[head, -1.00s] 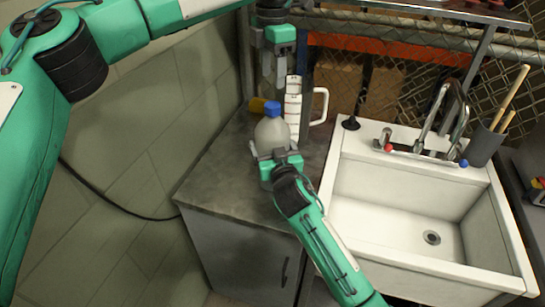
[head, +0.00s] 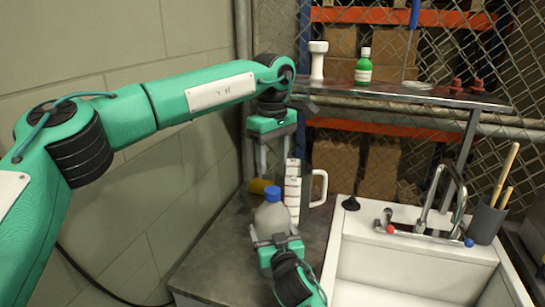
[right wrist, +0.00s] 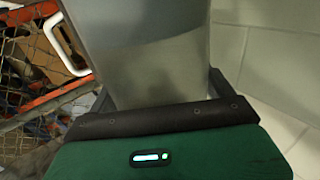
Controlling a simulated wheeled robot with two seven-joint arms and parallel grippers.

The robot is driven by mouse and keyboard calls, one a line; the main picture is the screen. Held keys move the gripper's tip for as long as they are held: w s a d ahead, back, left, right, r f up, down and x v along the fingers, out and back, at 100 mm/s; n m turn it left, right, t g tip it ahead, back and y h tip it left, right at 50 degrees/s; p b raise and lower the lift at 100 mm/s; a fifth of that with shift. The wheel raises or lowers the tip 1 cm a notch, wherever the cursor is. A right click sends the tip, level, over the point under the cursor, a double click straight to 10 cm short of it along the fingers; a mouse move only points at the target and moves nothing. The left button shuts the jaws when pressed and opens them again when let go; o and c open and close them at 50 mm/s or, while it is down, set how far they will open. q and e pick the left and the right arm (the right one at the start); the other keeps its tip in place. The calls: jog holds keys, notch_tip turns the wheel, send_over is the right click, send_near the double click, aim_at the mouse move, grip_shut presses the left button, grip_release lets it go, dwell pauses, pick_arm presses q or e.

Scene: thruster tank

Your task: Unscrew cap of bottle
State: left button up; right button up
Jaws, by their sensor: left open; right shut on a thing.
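A translucent grey bottle (head: 272,217) with a blue cap (head: 272,193) stands upright on the dark counter (head: 205,262). My right gripper (head: 273,238) is shut around the bottle's body from the front. In the right wrist view the bottle's wall (right wrist: 155,50) fills the space between the fingers. My left gripper (head: 272,165) is open and points down above and behind the cap. Its fingers straddle empty space and seem not to touch the cap, though the exact depth is hard to tell.
A white measuring jug (head: 293,188) with a handle stands just behind the bottle, near the left fingers. A yellow object (head: 259,186) lies beside it. The white sink (head: 415,260) is to the right. A shelf (head: 410,93) holds a green bottle (head: 363,67).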

aim_at(273, 189)
pick_arm(q)
jog(key=m, duration=1.2)
jog(key=shift+m, duration=0.3)
jog(key=shift+f, duration=4)
